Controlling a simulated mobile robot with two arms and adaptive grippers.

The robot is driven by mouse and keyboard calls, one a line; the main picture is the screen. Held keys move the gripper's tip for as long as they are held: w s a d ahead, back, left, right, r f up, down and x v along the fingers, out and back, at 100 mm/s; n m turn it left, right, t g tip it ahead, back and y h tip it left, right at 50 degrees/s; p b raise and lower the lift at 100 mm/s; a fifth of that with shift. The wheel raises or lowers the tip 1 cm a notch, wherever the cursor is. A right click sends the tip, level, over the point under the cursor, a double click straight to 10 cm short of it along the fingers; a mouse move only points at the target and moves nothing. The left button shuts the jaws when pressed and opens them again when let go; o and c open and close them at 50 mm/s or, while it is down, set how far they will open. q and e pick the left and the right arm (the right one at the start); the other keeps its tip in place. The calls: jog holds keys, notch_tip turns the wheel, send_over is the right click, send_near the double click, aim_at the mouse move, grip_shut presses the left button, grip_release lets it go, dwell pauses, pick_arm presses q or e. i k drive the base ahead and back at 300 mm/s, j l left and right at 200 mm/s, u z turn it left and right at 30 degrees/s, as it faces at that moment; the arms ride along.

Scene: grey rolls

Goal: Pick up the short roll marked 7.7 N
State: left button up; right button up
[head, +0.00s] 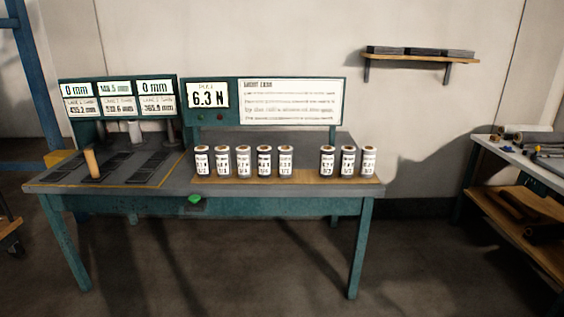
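Several short grey rolls with white labels stand upright in a row along the front of the workbench (340,190). The left group runs from a roll at the left end (202,161) to a roll near the bench's middle (286,162). After a gap, three more stand on the right: one (328,162), a middle one (348,162) and an end one (369,163). The label print is too small to read, so I cannot tell which roll is marked 7.7 N. Neither of my grippers is in view.
A display (207,97) reads 6.3 N beside a text board (290,102). An upright tan cylinder (92,163) stands on the bench's left part. A green button (195,199) sits at the front edge. A cluttered side table (520,155) stands right. The floor in front is clear.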

aim_at(243, 153)
jog(key=i+l, duration=0.1)
jog(key=i, duration=1.5)
jog(key=j+u, duration=0.05)
